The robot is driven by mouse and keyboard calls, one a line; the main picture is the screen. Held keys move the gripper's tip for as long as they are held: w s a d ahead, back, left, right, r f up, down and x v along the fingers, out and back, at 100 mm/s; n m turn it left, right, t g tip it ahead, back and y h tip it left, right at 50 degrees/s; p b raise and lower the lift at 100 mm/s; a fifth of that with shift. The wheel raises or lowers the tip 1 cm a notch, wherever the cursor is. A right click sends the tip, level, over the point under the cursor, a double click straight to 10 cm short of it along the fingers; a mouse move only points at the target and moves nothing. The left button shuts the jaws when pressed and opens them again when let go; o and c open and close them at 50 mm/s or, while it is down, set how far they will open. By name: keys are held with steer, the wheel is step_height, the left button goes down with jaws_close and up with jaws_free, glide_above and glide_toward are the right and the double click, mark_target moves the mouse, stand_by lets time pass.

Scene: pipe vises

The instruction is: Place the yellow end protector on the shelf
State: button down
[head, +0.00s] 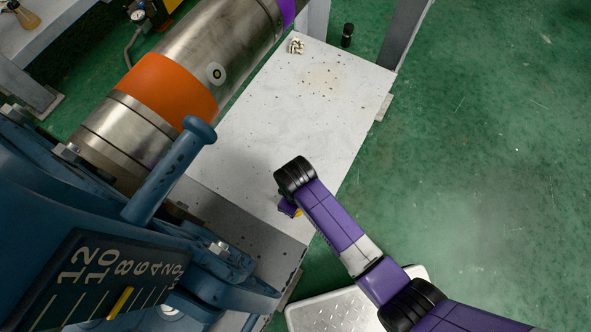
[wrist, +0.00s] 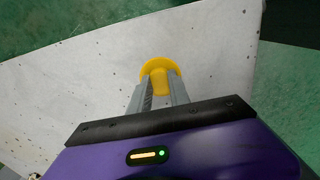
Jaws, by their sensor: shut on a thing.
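The yellow end protector (wrist: 156,68) is held between the two grey fingers of my gripper (wrist: 160,92) in the wrist view. Its round flange faces away from my palm. In the head view my gripper (head: 289,208) is mostly hidden under my wrist, and only a small bit of yellow (head: 298,212) shows. The white speckled shelf-like surface (head: 318,105) lies below; my gripper is over its near right part. The wrist view also shows this surface (wrist: 95,75) behind the protector. I cannot tell whether the protector touches it.
A steel pipe with an orange band (head: 166,88) runs along the left of the white surface. A blue vise with a handle (head: 170,170) and a numbered scale (head: 105,270) stands at lower left. Small objects (head: 296,46) (head: 347,35) are at the far end. Green floor is open at right.

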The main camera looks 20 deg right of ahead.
steer(key=shift+f, duration=0.15)
steer(key=c, duration=1.2)
jaws_free()
step_height(320, 180, up, 12)
steer(key=p, duration=0.4)
